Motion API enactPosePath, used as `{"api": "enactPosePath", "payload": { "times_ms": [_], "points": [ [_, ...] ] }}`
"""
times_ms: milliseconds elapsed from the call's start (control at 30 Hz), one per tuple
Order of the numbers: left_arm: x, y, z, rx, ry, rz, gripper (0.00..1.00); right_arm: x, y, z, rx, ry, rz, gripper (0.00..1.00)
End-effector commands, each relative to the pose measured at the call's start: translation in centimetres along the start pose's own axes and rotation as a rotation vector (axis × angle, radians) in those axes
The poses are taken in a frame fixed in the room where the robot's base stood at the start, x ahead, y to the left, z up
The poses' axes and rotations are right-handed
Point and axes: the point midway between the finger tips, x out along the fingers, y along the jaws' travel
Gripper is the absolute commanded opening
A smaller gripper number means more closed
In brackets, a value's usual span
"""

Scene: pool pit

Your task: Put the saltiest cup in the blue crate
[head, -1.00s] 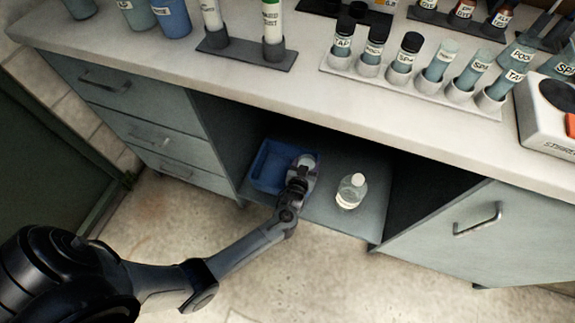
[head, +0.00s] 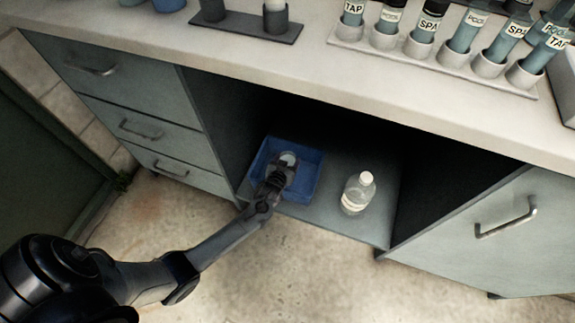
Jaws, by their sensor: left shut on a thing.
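The blue crate (head: 313,178) stands on the low shelf inside the open bay under the counter, near the bay's left wall. My left gripper (head: 285,166) reaches over the crate's front rim and is shut on a small pale cup (head: 288,158). The cup shows within the crate's outline, toward its back middle. My gripper hides the cup's lower part, so I cannot tell whether it touches the crate floor. No label on the cup can be read. My right gripper is not in view.
A clear bottle with a white cap (head: 358,193) stands on the shelf (head: 335,225) right of the crate. The counter edge (head: 300,85) overhangs the bay. A rack of labelled vials (head: 440,52) stands on the counter. Drawers flank the left, a door (head: 480,235) the right.

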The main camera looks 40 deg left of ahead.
Motion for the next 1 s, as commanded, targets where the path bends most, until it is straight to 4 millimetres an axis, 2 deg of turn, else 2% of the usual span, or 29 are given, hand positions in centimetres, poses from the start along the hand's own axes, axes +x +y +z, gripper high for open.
{"api": "enactPosePath", "payload": {
  "times_ms": [33, 100, 400, 967, 1000],
  "points": [
    [0.5, 0.0, 1.0, 0.0, 0.002, 0.0, 0.33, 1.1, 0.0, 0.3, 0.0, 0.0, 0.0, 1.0],
    [0.6, 0.0, 1.3, -0.001, 0.003, 0.0, 0.33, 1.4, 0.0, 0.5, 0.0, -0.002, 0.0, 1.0],
    [0.6, 0.0, 1.2, -0.001, 0.003, 0.0, 0.33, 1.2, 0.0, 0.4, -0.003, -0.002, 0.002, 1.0],
    [1.0, 0.0, 2.3, -0.001, 0.003, 0.0, 0.33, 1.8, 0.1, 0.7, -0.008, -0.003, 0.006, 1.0],
    [1.0, 0.0, 2.4, 0.0, 0.002, 0.0, 0.74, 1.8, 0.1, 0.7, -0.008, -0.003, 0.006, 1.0]
  ]
}}
